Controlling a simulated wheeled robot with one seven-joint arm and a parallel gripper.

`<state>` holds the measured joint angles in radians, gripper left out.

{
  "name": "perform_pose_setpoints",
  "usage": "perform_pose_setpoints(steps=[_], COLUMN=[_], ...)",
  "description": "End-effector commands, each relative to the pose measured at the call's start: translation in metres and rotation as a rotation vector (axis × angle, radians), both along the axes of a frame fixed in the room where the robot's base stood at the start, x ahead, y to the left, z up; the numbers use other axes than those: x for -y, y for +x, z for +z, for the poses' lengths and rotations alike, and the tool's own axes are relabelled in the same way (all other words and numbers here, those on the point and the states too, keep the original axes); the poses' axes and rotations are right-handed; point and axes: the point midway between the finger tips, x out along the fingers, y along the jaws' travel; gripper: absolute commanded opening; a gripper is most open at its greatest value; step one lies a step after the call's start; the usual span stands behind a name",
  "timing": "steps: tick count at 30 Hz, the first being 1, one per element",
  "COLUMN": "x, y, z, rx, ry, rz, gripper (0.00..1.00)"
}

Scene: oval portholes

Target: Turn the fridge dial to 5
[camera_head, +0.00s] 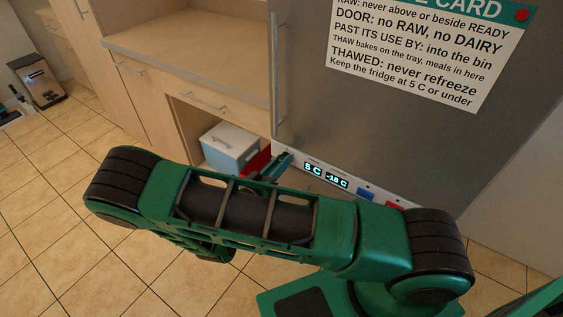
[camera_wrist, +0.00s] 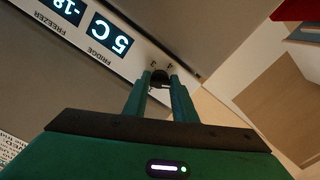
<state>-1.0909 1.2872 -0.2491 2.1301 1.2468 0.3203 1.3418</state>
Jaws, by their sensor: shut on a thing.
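The fridge dial (camera_wrist: 160,78) is a small dark knob on the pale control strip, in the wrist view. My gripper (camera_wrist: 161,82) is shut on it, with one green finger on each side. Small marks that look like 3 and 4 show on the strip just past the knob; its pointer is hidden or too small to read. The fridge display (camera_wrist: 110,34) reads 5 C, and it reads 5 C in the head view too (camera_head: 313,168). In the head view my gripper (camera_head: 284,160) reaches the strip's left end, and the dial is hidden there.
The freezer display (camera_head: 337,180) reads -18 C. A blue part (camera_head: 366,194) and a red part (camera_head: 395,206) sit further right on the strip. A rules card (camera_head: 415,50) is on the fridge door. A cool box (camera_head: 231,147) stands in the open cabinet to the left.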

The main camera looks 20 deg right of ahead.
Motion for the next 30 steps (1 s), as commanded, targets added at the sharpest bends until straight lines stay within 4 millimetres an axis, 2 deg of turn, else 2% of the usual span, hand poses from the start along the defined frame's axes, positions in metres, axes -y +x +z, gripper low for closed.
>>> perform_pose_setpoints(steps=[1, 9, 10, 12, 23, 30], x=[-0.003, -0.003, -0.003, -0.003, -0.004, -0.033], y=[0.001, 0.001, 0.001, 0.001, -0.001, -0.021], z=[-0.005, -0.005, -0.005, -0.005, -0.002, -0.002], rx=[-0.008, -0.008, -0.007, -0.007, -0.002, -0.003], ry=[0.012, 0.012, 0.012, 0.011, 0.005, 0.007], rz=[0.008, 0.008, 0.008, 0.008, 0.004, 0.007], gripper=[0.02, 0.02, 0.29, 0.43, 0.43, 0.43])
